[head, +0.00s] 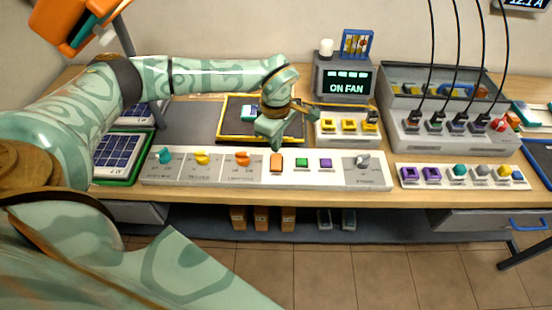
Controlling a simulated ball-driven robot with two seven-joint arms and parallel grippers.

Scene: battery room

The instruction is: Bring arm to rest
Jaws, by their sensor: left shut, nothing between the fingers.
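My left arm, pale green with wavy patterns, reaches in from the left over the wooden bench (340,209). Its gripper (270,140) is shut and empty. It hangs just behind the long white control panel (335,180), in front of the yellow-edged black tray (225,122), and hides part of the tray. My right gripper is not in view.
A grey display box (344,80) reading "ON FAN" stands behind. To the right are a strip of yellow sockets (347,126), a grey charger unit (450,133) with black cables, and a strip of coloured knobs (462,176). A solar panel (118,154) lies at left.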

